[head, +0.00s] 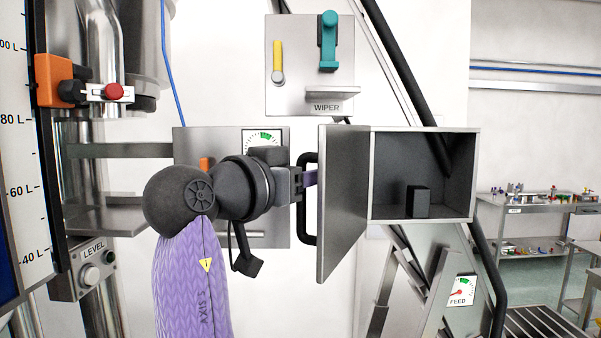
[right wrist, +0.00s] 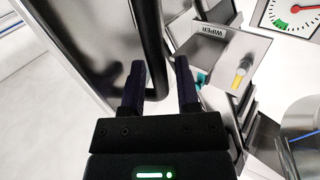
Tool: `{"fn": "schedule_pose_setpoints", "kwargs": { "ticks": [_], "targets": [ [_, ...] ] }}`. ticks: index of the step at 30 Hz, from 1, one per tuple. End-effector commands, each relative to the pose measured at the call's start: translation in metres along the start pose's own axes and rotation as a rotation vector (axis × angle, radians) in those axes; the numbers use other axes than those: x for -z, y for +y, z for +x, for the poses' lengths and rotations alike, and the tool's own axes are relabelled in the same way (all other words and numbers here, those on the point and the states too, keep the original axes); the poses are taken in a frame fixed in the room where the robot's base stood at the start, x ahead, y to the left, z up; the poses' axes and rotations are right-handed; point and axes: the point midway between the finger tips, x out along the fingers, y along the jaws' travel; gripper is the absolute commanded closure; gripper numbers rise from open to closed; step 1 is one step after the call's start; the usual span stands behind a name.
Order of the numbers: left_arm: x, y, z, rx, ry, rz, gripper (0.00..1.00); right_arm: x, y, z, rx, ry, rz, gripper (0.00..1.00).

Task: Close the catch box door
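The catch box (head: 423,131) is a grey metal box, open at the front. Its door (head: 342,200) stands swung out at the box's left edge and carries a black bar handle (head: 304,225) on its left face. My right gripper (head: 309,178) is at the handle. In the right wrist view my right gripper (right wrist: 160,88) has its fingers apart. The door (right wrist: 85,40) fills the upper left there. My left gripper is not in view.
A small black block (head: 418,202) sits inside the box. A WIPER panel (head: 292,95) with a yellow tool and a teal lever hangs above. A LEVEL switch box (head: 88,275) is at the left. Dark tubes and frame bars run behind and beside the box.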

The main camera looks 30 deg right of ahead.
Motion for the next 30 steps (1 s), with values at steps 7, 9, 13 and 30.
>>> {"fn": "schedule_pose_setpoints", "kwargs": {
  "ticks": [7, 9, 13, 30],
  "targets": [
    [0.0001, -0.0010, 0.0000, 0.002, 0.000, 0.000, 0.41, 0.0002, -0.0001, -0.0003, 0.000, 0.000, 0.000, 1.00],
    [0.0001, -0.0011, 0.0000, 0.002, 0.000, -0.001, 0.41, 0.0003, -0.0001, -0.0003, 0.000, 0.000, 0.000, 1.00],
    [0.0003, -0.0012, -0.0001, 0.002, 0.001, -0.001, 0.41, 0.0003, 0.0000, -0.0003, 0.000, 0.000, 0.000, 1.00],
    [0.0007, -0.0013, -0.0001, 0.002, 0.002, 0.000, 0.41, 0.0006, 0.0000, -0.0004, 0.000, 0.001, 0.000, 1.00]
  ]
}}
